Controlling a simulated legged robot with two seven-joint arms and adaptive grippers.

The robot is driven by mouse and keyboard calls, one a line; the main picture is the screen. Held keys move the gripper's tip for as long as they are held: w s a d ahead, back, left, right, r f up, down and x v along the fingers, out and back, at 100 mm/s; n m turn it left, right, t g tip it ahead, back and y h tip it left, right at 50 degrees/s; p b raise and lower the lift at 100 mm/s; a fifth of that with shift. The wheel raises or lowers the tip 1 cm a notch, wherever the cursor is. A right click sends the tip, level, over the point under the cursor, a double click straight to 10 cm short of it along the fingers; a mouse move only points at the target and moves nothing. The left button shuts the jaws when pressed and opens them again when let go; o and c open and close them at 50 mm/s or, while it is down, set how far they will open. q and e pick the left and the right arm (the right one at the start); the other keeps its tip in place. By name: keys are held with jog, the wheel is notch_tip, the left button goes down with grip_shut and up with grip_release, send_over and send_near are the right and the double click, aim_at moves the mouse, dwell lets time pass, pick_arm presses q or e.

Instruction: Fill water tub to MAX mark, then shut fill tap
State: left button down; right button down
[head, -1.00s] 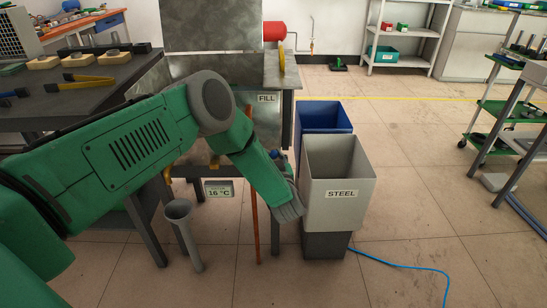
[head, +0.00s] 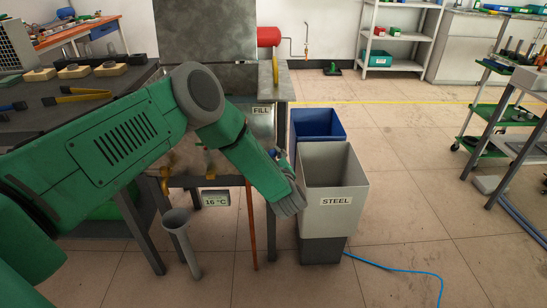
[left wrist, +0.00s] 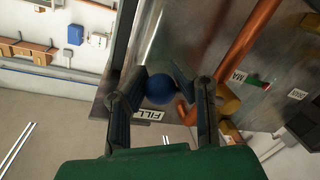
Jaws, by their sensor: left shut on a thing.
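My left gripper (head: 291,203) reaches down at the right end of the steel water tub, beside the grey bin. In the left wrist view the gripper (left wrist: 155,95) has its two fingers on either side of a round blue knob (left wrist: 160,87), shut on it. A FILL label (left wrist: 149,115) is next to the knob, and the FILL label (head: 262,110) also shows in the head view. A partly covered label reading "MA" (left wrist: 238,76) sits on the steel wall by a copper pipe (left wrist: 242,45). The water level cannot be made out. My right gripper is not in view.
A grey bin marked STEEL (head: 335,180) and a blue bin (head: 318,124) stand close to the right of my gripper. A grey funnel-topped pipe (head: 181,240) and a 16 °C display (head: 215,199) are at left. Floor on the right is open, with a blue hose (head: 410,271).

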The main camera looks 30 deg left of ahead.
pick_arm(q)
jog(key=shift+a+r, duration=0.15)
jog(key=shift+a, duration=0.1)
jog(key=c, duration=1.1)
grip_release()
jog(key=shift+s+r, duration=0.1)
jog(key=shift+s, duration=0.1)
jog(key=shift+c, duration=0.2)
jog(key=shift+s+r, duration=0.1)
jog(key=shift+f, duration=0.25)
jog(key=shift+s+d, duration=0.2)
jog(key=shift+d, duration=0.1)
jog(key=v, duration=1.1)
